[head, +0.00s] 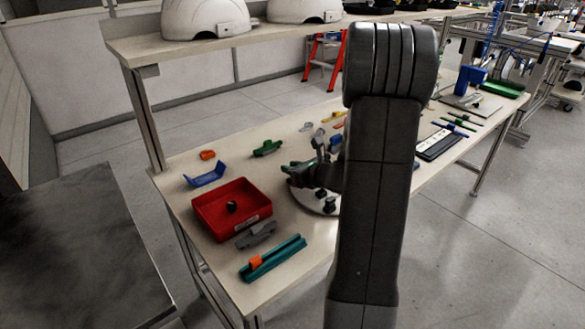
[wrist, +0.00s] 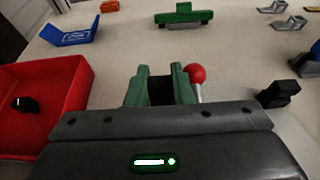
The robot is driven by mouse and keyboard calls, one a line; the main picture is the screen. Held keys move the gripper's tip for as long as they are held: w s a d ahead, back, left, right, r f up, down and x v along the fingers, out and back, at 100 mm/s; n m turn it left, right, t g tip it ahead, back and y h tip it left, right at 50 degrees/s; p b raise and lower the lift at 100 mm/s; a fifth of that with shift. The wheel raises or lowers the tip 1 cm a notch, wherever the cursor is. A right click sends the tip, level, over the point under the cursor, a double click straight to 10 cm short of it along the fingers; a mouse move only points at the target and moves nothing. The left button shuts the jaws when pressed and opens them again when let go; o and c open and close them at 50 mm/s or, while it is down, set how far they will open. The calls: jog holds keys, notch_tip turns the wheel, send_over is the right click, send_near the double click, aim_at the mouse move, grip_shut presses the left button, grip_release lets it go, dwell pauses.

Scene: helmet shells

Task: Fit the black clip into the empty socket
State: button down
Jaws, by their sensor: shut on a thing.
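My gripper (head: 292,168) reaches over a pale round plate (head: 305,204) beside the red bin, with its green fingers pointing left. In the wrist view my gripper (wrist: 160,78) is shut on a dark block, apparently the black clip (wrist: 160,92), between the fingers. The clip is mostly hidden by the fingers and gripper body. Another black piece (wrist: 280,93) stands upright to the right of the fingers. Dark pieces (head: 324,205) also show on the plate in the head view. I cannot make out the empty socket.
A red bin (head: 205,215) holds a small black piece (head: 232,206). A blue bracket (head: 207,176), a green part (head: 267,148), a grey part (head: 257,235) and a teal rail (head: 275,260) lie around. A red knob (wrist: 196,73) stands close right of the fingers. White helmet shells (head: 205,17) sit on the shelf.

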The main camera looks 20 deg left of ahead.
jog(key=shift+f+b, duration=1)
jog(key=shift+f, duration=0.15)
jog(key=c, duration=1.2)
grip_release()
jog(key=shift+r, duration=0.15)
notch_tip(320, 180, up, 10)
jog(key=p, duration=0.2)
jog(key=shift+p, duration=0.4)
notch_tip(320, 180, down, 11)
jog(key=b, duration=0.3)
jog(key=shift+r, duration=0.2)
jog(key=shift+r+p, duration=0.55)
jog(key=shift+r, duration=0.25)
